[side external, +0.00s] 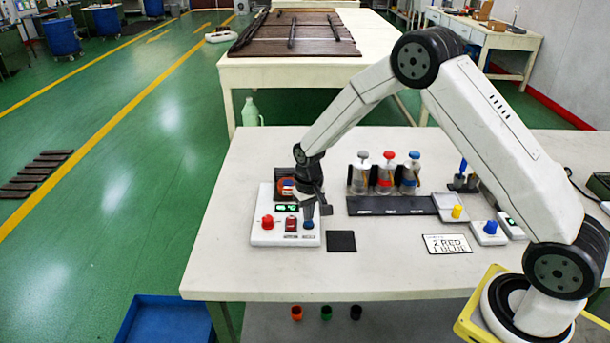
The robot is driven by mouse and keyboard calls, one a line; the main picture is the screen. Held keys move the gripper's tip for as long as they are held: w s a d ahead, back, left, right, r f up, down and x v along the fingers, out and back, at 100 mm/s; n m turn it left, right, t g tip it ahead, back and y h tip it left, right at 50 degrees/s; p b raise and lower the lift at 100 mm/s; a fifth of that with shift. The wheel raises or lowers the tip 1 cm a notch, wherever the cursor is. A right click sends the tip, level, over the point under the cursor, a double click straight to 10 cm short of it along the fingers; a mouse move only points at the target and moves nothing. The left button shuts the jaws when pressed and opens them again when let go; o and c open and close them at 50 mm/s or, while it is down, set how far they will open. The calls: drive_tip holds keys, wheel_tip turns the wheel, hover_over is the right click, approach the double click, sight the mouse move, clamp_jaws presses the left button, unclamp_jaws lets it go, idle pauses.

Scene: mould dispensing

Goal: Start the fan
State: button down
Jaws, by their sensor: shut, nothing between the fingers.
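A white control box (263,239) sits at the left of the white table. My gripper (309,212) points down just above the blue knob at the box's right side, shut and empty. I cannot tell whether it touches the knob. No fan is clearly recognisable.
Dispensers with grey (362,172), red (387,172) and blue (411,172) tops stand behind a dark strip (390,206). A black square pad (341,241), a printed card (447,244), a tray with a yellow piece (450,202) and a blue-knobbed box (489,236) lie rightward.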

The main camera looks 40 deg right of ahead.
drive_tip(key=shift+f, duration=0.5)
idle(0.4)
wheel_tip(320, 180, up, 12)
drive_tip(key=shift+f, duration=0.2)
idle(1.5)
idle(0.6)
drive_tip(key=s+a+n+t, duration=0.2)
drive_tip(key=s+n, duration=0.1)
drive_tip(key=s, duration=1.7)
drive_tip(key=shift+s+r+t, duration=0.3)
drive_tip(key=shift+r, duration=0.1)
